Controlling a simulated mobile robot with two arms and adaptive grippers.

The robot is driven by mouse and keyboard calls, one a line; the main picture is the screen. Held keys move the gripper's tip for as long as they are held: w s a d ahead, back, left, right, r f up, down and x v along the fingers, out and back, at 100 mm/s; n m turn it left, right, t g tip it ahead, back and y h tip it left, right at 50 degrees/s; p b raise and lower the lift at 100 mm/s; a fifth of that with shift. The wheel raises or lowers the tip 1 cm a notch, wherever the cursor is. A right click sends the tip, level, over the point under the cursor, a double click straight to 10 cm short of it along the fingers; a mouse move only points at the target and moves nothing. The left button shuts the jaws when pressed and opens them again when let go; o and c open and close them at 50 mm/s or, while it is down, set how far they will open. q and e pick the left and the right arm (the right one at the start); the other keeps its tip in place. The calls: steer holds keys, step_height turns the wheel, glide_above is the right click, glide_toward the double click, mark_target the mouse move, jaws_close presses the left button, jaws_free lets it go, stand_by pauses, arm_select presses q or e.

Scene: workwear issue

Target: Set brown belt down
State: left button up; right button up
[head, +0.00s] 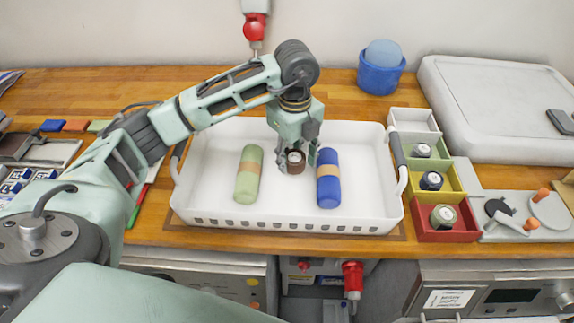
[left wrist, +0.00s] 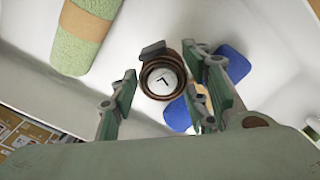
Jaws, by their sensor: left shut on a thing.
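The brown belt (head: 296,161) is a small coil with a round white face on top. It is upright between a green roll (head: 248,174) and a blue roll (head: 328,178) in the white tray (head: 215,217). My left gripper (head: 297,158) points down into the tray and is shut on the brown belt, with a finger on each side. The left wrist view shows the belt (left wrist: 161,79) between the fingers (left wrist: 168,92). I cannot tell whether the belt touches the tray floor. My right gripper is not in view.
Right of the tray stand a white bin (head: 404,117), empty, and green (head: 437,164), yellow (head: 452,197) and red (head: 462,235) bins, each with a coil. A blue tub (head: 379,80) stands behind. The tray's left and front floor is clear.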

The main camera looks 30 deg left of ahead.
mark_target(287, 181)
arm_select(q)
steer(key=shift+s+a+f, duration=0.45)
steer(key=shift+a, duration=0.05)
steer(key=shift+s+f+p, duration=0.15)
steer(key=shift+f+p, duration=0.2)
step_height(287, 181, down, 3)
steer(key=shift+f+p, duration=0.1)
steer(key=shift+p, duration=0.5)
steer(key=shift+f, duration=0.15)
steer(key=shift+f, duration=0.1)
steer(key=o, duration=1.2)
